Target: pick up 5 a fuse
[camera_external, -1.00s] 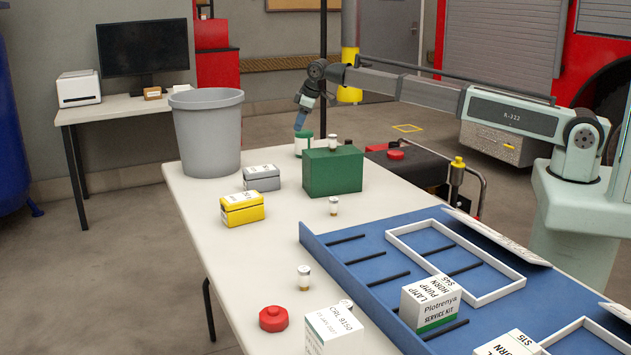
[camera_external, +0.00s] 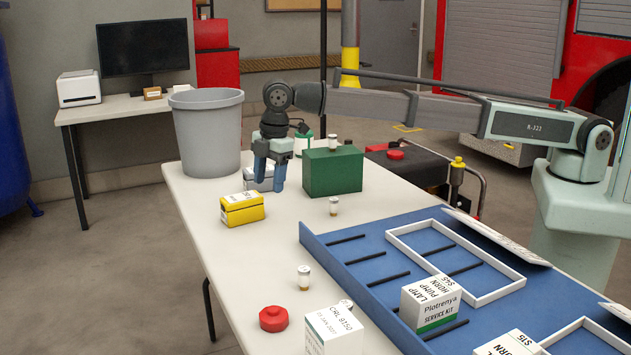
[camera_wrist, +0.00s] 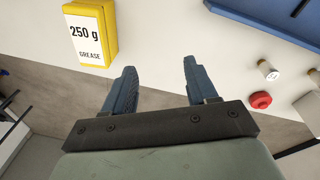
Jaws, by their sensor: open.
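Several small white-capped cylinders with tan bands look like the fuses. One (camera_external: 333,141) stands on the green box, one (camera_external: 334,206) stands on the table right of my gripper, and one (camera_external: 304,278) stands nearer the front. Another (camera_external: 345,304) is mostly hidden behind a white carton. The wrist view shows two such cylinders, one near the red knob (camera_wrist: 268,70) and one at the right edge (camera_wrist: 315,75). My gripper (camera_external: 269,185) points down with its blue fingers apart and empty, in front of the grey box. It also shows in the wrist view (camera_wrist: 160,67).
The green box (camera_external: 333,172) stands right of my gripper. The yellow grease box (camera_external: 242,209) is at its lower left, the grey box (camera_external: 250,180) behind it. A red knob (camera_external: 273,318) and white carton (camera_external: 334,330) are in front. A blue tray (camera_external: 375,300) fills the right.

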